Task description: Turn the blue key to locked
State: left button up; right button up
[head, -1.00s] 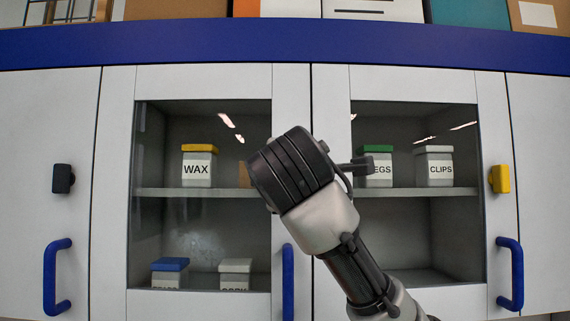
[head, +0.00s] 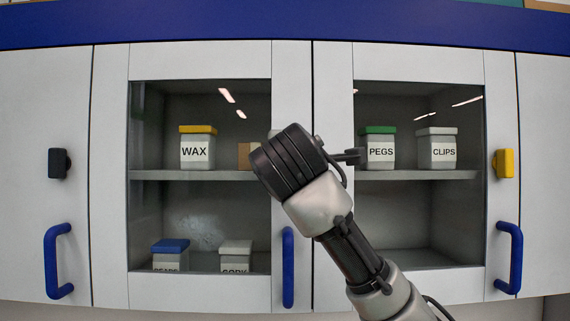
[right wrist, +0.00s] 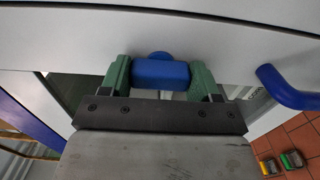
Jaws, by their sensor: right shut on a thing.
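The blue key (right wrist: 161,73) shows in the right wrist view as a bar lying across between the two green fingers of my right gripper (right wrist: 162,63). The fingers are shut on its two ends, close to the white cabinet face. In the head view my right arm comes in from the lower right, and its wrist covers the key and the gripper fingers. Whether the key stands at locked cannot be told. My left gripper is in neither view.
A black key (head: 60,163) is on the left door and a yellow key (head: 503,163) on the right door. Blue handles (head: 58,262) stick out, one (right wrist: 287,88) close to my right gripper. Jars such as WAX (head: 197,148) and PEGS (head: 379,149) stand behind glass.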

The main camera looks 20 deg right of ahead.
jog(key=shift+f, duration=0.1)
jog(key=m+b, duration=0.3)
jog(key=shift+a+f+m, duration=0.1)
jog(key=shift+f+m, duration=0.05)
jog(key=shift+m, duration=0.25)
jog(key=m+b, duration=0.2)
jog(key=m, duration=0.1)
jog(key=shift+m, duration=0.3)
jog(key=m+b, duration=0.1)
jog(key=m, duration=0.2)
jog(key=shift+m, duration=0.3)
jog(key=m+b, duration=0.1)
jog(key=m, duration=0.2)
jog(key=shift+m, duration=0.3)
pick_arm(q)
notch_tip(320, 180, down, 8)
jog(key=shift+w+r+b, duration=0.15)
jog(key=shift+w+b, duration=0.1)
jog(key=shift+b, duration=0.15)
pick_arm(e)
jog(key=shift+m, duration=1.6)
jog(key=shift+r, duration=0.2)
jog(key=o, duration=0.9)
